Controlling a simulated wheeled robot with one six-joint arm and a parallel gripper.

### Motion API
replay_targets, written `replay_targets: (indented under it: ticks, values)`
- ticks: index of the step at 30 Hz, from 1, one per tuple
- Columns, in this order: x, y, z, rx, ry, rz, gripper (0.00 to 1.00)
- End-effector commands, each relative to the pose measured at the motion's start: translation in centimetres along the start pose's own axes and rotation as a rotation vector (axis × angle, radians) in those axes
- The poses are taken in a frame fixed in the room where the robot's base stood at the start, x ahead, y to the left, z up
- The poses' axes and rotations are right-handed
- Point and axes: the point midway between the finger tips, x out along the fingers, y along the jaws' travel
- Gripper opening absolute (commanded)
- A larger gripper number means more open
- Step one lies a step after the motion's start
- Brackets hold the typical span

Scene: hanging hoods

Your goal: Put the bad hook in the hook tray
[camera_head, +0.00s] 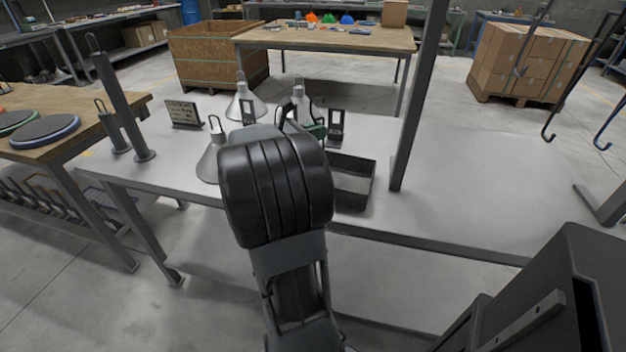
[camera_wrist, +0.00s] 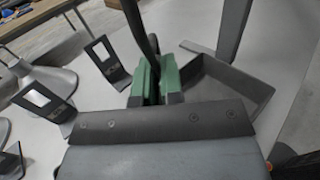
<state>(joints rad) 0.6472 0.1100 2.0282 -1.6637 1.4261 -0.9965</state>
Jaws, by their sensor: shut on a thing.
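My gripper (camera_wrist: 157,82) has green finger pads and is shut on a dark, rod-like hook (camera_wrist: 141,30) in the wrist view. The hook rises between the pads, and its upper end runs out of that picture. In the head view my wrist hides most of the gripper, with a bit of green showing beside it (camera_head: 316,131). The dark open tray (camera_head: 353,199) stands on the grey table, just right of my wrist. In the wrist view the tray (camera_wrist: 238,82) is right of the gripper and apart from the held hook. The part of its floor that shows looks empty.
Pale conical hoods (camera_head: 246,106) and dark upright holders (camera_head: 336,127) stand close around my gripper. A small sign (camera_head: 183,113) and dark posts (camera_head: 122,105) are farther left. A tall grey post (camera_head: 419,95) rises right of the tray. Hooks (camera_head: 548,125) hang at far right.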

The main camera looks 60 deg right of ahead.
Motion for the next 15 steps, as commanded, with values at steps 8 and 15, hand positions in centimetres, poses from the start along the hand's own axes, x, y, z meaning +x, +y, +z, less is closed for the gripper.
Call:
replay_targets:
  ticks: [8, 15]
  values:
    - [0.1, 0.0, -3.4, 0.000, -0.001, -0.002, 0.00]
    - [0.1, -0.1, -3.7, 0.000, -0.001, -0.004, 0.00]
